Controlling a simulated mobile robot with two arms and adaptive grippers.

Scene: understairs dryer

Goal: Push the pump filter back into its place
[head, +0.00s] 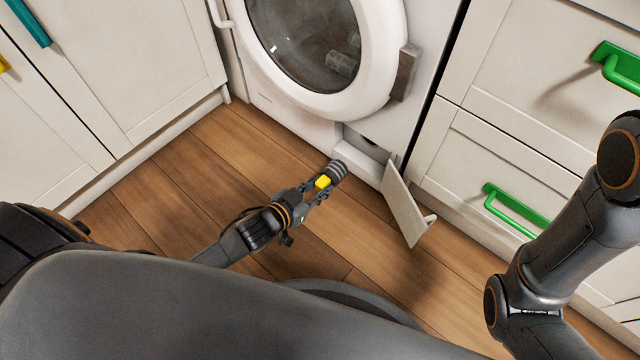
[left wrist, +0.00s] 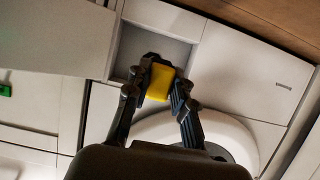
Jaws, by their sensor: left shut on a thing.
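The pump filter (head: 339,170) is a dark grey ridged cylinder with a yellow grip block (head: 322,183). My left gripper (head: 316,189) is shut on the yellow block, with the ridged end pointing toward the machine. The filter is outside the recess (head: 367,143) at the machine's lower right, in front of and below it in the head view. The left wrist view shows the yellow block (left wrist: 160,82) between the fingers, in front of the recess (left wrist: 150,47); the ridged body is mostly hidden there. My right gripper is out of view.
The open flap (head: 405,206) hangs beside the recess, to its right. The round door (head: 384,40) of the white machine is above. Drawers with green handles (head: 516,208) stand at right, white cabinets (head: 110,60) at left. Wooden floor (head: 200,170) is clear.

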